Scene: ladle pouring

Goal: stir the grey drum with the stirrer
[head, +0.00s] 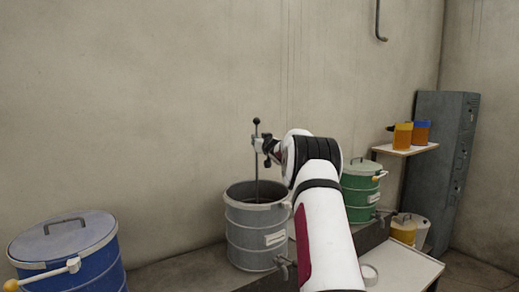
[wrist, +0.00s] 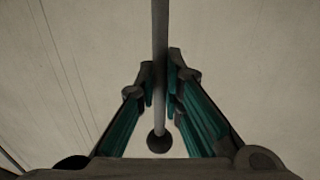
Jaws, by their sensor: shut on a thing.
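The grey drum (head: 255,238) stands open in the middle of the head view, with a white label and a tap low on its front. The stirrer (head: 257,172) is a thin dark rod with a ball on top, upright, its lower end inside the drum and hidden by the wall. My gripper (head: 262,145) is above the drum, shut on the stirrer's upper rod. In the wrist view the rod (wrist: 160,60) runs between my fingers (wrist: 160,88), with a dark ball (wrist: 159,141) at its near end.
A blue drum (head: 70,252) with a lid stands at the left. A lidded green drum (head: 360,190) stands right of my arm. Yellow containers (head: 402,136) sit on a shelf (head: 400,150) beside a tall grey cabinet (head: 440,170). The wall is close behind the grey drum.

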